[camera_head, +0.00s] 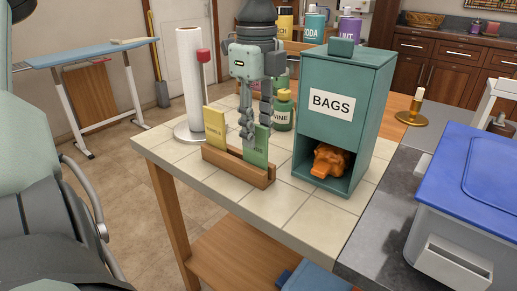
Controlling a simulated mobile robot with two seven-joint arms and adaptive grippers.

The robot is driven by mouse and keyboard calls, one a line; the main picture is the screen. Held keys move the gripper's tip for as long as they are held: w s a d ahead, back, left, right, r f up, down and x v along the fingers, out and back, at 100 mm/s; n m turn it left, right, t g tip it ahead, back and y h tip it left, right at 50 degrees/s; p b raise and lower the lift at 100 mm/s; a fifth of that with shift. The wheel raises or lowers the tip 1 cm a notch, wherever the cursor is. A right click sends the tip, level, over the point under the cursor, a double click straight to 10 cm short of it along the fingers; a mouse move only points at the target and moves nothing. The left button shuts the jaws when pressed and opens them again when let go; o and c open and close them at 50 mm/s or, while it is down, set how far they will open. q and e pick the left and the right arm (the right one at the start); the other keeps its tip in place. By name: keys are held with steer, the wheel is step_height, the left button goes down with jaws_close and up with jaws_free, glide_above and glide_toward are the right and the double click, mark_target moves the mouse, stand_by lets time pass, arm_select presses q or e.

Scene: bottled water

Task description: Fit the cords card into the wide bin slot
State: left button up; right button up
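A green card (256,152) stands in a wooden holder (228,168) beside a yellow card (215,127); its lettering is too small and covered to read. My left gripper (255,131) points down over the green card, with its fingertips at the card's upper part. One finger overlaps the card's left side; whether the fingers press on the card cannot be told. A grey bin with a blue lid (480,165) is at the right, with a wide pale slot frame (453,266) on its front. The frame looks empty. My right gripper is not in view.
A green BAGS box (330,130) with an orange bundle (331,160) in its opening stands right of the holder. A paper towel roll (192,80) and a green bottle (282,112) stand behind it. The tiled counter's front (290,215) is clear.

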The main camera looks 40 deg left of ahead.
arm_select(q)
steer(key=f, duration=0.4)
steer(key=shift+a, duration=0.35)
jaws_close()
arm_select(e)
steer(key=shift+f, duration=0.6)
arm_select(q)
step_height(320, 180, up, 18)
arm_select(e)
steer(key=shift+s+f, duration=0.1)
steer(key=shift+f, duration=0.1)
